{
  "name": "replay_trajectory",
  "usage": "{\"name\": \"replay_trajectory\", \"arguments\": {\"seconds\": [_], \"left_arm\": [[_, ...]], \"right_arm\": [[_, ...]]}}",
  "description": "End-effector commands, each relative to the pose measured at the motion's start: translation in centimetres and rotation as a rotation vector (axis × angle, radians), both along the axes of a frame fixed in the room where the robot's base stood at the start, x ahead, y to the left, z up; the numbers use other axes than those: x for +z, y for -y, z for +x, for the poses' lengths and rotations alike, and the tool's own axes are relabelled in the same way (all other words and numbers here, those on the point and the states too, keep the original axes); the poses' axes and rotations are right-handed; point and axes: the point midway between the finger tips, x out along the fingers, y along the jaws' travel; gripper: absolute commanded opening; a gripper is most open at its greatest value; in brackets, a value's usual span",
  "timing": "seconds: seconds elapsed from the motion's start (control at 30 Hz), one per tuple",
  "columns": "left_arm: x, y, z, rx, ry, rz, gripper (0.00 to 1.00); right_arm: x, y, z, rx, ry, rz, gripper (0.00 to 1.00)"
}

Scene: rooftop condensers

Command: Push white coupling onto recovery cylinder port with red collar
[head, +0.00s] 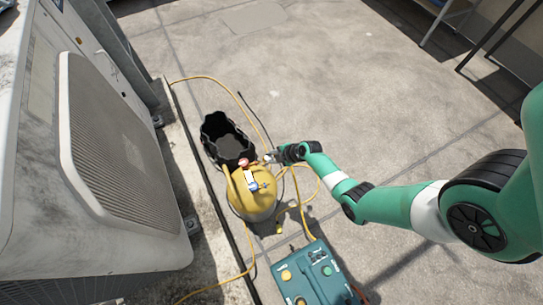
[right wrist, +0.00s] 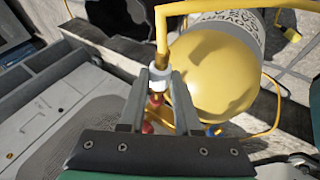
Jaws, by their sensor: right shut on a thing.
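The yellow recovery cylinder (head: 252,201) stands on the concrete; its rounded yellow top (right wrist: 212,78) and grey lettered band show in the right wrist view. My right gripper (head: 270,157) is at the cylinder's top edge. In the right wrist view its two fingers are shut on the white coupling (right wrist: 160,74), which has a yellow hose (right wrist: 162,36) running from it. A red collar (right wrist: 155,100) shows between the fingers, in line with the coupling; I cannot tell whether the coupling is seated on that port. My left gripper is not in view.
A black open bin (head: 226,137) stands behind the cylinder. A teal machine (head: 318,275) is in front of it, and yellow hoses loop on the ground. A large condenser unit (head: 105,140) fills the left side.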

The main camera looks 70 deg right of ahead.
Motion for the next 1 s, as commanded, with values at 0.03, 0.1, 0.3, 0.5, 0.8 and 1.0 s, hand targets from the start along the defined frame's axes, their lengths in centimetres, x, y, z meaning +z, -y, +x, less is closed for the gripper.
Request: {"name": "replay_trajectory", "arguments": {"seconds": [0.03, 0.1, 0.3, 0.5, 0.8, 1.0], "left_arm": [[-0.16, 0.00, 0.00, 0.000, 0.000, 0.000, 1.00], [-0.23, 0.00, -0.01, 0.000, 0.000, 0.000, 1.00], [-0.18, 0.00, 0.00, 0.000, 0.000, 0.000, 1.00], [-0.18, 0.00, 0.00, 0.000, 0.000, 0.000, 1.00], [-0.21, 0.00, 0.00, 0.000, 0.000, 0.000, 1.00], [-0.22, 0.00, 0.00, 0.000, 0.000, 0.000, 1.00]], "right_arm": [[-0.07, 0.03, 0.03, 0.000, 0.001, -0.001, 0.00], [-0.03, 0.04, 0.04, 0.000, 0.001, -0.001, 0.00], [0.03, 0.04, 0.04, 0.000, 0.001, -0.001, 0.00], [0.03, 0.04, 0.04, 0.000, 0.001, -0.001, 0.00], [0.02, -0.26, 0.34, 0.000, 0.001, 0.001, 0.00], [0.02, -0.47, 0.58, 0.000, 0.000, 0.000, 0.00]]}}
